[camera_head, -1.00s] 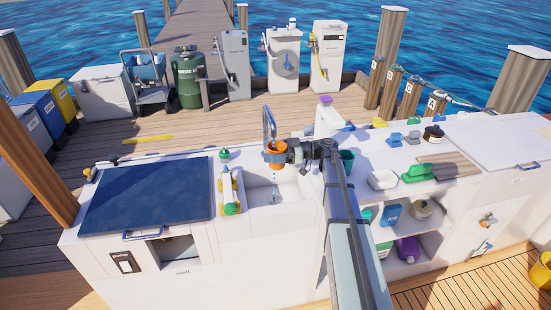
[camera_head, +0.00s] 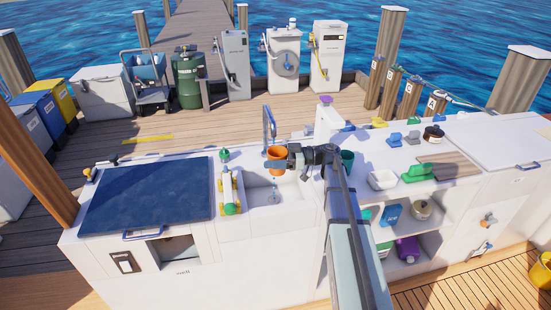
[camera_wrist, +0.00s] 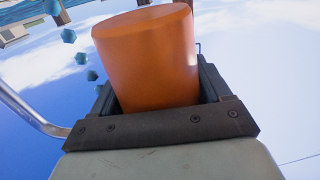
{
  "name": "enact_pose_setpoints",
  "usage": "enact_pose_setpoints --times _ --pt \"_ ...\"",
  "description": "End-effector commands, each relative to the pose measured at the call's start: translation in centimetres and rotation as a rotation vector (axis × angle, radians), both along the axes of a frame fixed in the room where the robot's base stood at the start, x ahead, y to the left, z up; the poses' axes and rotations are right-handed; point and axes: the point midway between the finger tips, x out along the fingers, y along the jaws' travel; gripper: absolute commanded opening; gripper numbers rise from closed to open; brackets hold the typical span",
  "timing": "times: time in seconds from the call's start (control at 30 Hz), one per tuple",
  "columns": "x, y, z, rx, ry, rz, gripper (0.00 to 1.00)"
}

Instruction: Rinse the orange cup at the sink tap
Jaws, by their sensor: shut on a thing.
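The orange cup (camera_head: 278,153) is in my gripper (camera_head: 290,156), above the sink basin (camera_head: 262,197) and beside the tap (camera_head: 268,122). In the wrist view the cup (camera_wrist: 150,60) sits between the two dark fingers (camera_wrist: 160,100), which are shut on it. One flat end of the cup faces up in that picture; I cannot tell its tilt for sure. Small blue water drops (camera_wrist: 80,55) show left of the cup in the wrist view, apart from it. A few drops also show below the cup in the head view. The cup's inside is hidden.
A dark blue hatch cover (camera_head: 147,195) lies left of the sink. Yellow and green fittings (camera_head: 229,190) stand at the basin's left edge. A dark green cup (camera_head: 347,160), a white tray (camera_head: 382,180) and a green object (camera_head: 418,173) are on the right counter.

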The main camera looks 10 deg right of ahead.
Motion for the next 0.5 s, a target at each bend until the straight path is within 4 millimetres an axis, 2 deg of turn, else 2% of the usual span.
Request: enact_pose_setpoints --times 0.5 --pt "-3.5 0.0 0.0 0.0 0.0 -0.001 0.46"
